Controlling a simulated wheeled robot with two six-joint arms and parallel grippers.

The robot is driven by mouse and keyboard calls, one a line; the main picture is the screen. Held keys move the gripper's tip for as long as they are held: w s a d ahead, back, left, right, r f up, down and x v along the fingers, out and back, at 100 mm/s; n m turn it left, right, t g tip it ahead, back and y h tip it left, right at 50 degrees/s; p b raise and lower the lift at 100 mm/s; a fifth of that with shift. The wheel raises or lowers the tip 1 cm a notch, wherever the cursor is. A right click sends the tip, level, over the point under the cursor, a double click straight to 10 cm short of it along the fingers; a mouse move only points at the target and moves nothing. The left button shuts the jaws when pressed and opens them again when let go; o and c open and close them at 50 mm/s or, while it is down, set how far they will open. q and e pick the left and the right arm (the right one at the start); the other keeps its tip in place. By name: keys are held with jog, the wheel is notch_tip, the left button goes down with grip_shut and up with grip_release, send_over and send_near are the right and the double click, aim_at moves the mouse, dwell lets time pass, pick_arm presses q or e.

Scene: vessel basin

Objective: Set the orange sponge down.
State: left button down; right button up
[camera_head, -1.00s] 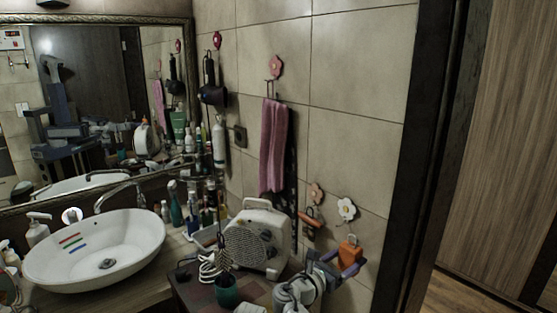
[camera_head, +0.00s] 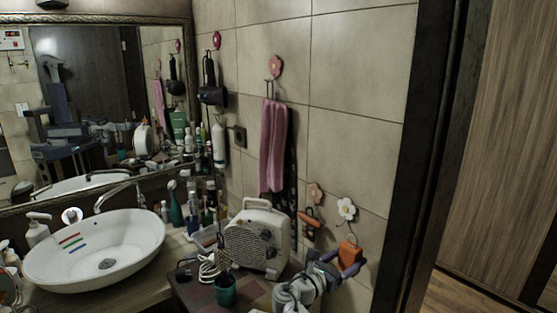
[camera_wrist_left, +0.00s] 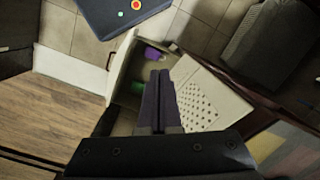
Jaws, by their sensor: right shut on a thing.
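The orange sponge (camera_head: 349,254) is in the head view at lower right, in front of the tiled wall and below the white flower hook. My right gripper (camera_head: 348,264) is shut on it, with its purple fingers at the sponge's sides. The sponge's lower part is partly hidden by the gripper. My left gripper (camera_wrist_left: 159,102) shows only in the left wrist view, where its two dark fingers lie together, shut, with nothing seen between them.
A white heater (camera_head: 257,240) and a green pot (camera_head: 225,290) stand left of the right gripper. The white basin (camera_head: 60,262) is farther left. A pink towel (camera_head: 273,150) hangs above. In the left wrist view, an open drawer (camera_wrist_left: 124,70) holds purple and green items.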

pick_arm(q)
jog(key=shift+w+a+t, duration=0.25)
jog(key=shift+w+t, duration=0.15)
jog(key=shift+w, duration=0.4)
jog(key=shift+w, duration=0.15)
